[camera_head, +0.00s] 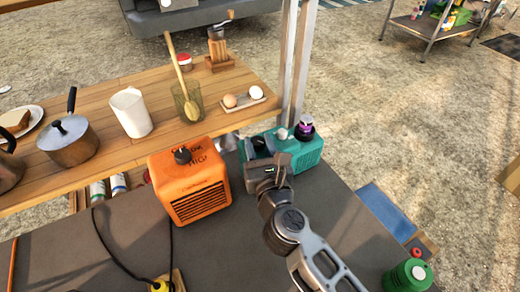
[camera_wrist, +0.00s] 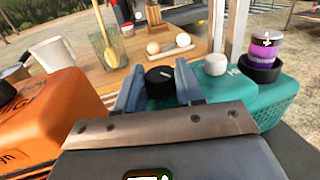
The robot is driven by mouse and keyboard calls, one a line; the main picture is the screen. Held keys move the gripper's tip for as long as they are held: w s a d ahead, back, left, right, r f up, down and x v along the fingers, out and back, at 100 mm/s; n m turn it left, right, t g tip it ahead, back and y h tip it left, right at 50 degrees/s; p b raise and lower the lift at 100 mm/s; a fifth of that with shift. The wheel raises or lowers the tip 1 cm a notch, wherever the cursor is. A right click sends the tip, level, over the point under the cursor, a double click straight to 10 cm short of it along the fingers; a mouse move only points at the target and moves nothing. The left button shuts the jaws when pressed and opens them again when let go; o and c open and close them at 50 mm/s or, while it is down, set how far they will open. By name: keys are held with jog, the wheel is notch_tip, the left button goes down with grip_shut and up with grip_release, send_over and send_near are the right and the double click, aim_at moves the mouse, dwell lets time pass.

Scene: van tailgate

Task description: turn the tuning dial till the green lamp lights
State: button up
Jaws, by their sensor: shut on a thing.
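The teal radio (camera_head: 312,152) stands on the dark tailgate surface beside the shelf; it also shows in the wrist view (camera_wrist: 272,105). The tuning dial (camera_wrist: 160,74) is a black round knob with a pale pointer mark on top of the radio. My gripper (camera_head: 258,147) reaches over the radio from the front. In the wrist view its two blue-grey fingers (camera_wrist: 159,84) are shut on the dial, one on each side. A pale grey-white dome (camera_wrist: 215,64) sits right of the dial. It may be the lamp; it shows no green light.
An orange heater-like box (camera_head: 190,190) stands close left of my gripper. A purple can (camera_head: 305,122) sits in a black holder at the radio's right end. The wooden shelf (camera_head: 80,178) behind holds a pot, jug, glass and eggs. The tailgate's front middle is mostly clear.

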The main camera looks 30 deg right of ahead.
jog(key=shift+a+m+g+h+b, duration=0.1)
jog(key=shift+m+g+h+b, duration=0.4)
jog(key=shift+m+h, duration=0.75)
jog(key=shift+n+h, duration=0.25)
jog(key=o, duration=1)
jog(key=shift+o, duration=0.2)
jog(key=b+v, duration=0.1)
jog(key=v, duration=0.6)
jog(key=shift+s+a, duration=0.2)
jog(key=shift+s, duration=0.1)
